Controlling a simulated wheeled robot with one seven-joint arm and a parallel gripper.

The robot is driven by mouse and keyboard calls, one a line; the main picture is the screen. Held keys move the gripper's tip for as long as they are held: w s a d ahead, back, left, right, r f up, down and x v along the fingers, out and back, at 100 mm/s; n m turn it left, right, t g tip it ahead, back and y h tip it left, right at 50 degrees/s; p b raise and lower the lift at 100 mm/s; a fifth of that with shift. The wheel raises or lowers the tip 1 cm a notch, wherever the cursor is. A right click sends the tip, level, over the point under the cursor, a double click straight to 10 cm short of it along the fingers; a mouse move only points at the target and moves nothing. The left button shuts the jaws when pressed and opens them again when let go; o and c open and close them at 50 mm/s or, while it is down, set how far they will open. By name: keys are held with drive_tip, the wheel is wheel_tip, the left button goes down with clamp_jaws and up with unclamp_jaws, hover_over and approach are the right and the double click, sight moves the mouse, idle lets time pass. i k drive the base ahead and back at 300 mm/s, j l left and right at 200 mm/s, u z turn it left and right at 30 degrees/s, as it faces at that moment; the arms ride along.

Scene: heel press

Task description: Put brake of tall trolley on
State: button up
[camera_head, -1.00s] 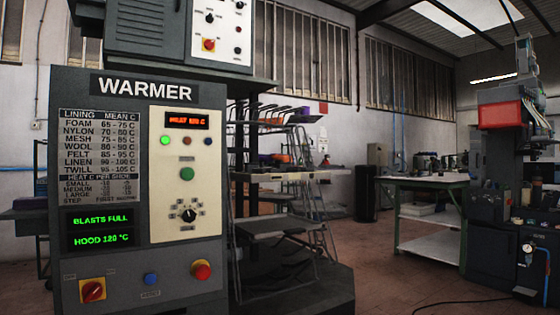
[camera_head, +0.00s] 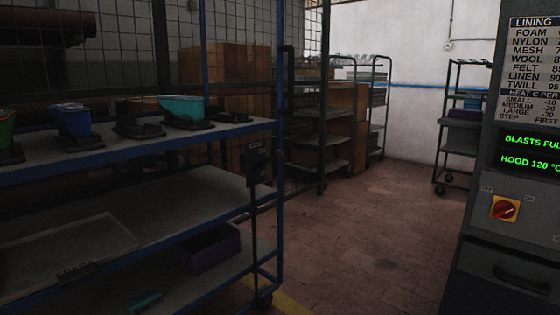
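A tall blue-framed shelf rack (camera_head: 279,200) on casters fills the left side. A dark box with a rod (camera_head: 255,165) hangs at its near right post. A caster (camera_head: 262,300) shows at its foot, too dark to tell any brake position. Other wheeled racks stand farther back: a tall dark one (camera_head: 322,120), a narrower one (camera_head: 387,105) and one at the right (camera_head: 460,150) with casters. I cannot tell which is the tall trolley. My gripper is not in view.
The warmer cabinet (camera_head: 500,240) stands close at the right edge. Cardboard boxes (camera_head: 225,65) are stacked behind the blue rack, near wire mesh. The tiled floor (camera_head: 370,240) is free between the rack and the warmer. Coloured bins (camera_head: 182,107) sit on the rack's upper shelf.

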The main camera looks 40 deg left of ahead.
sight(275, 155)
drive_tip(key=u, duration=1.6)
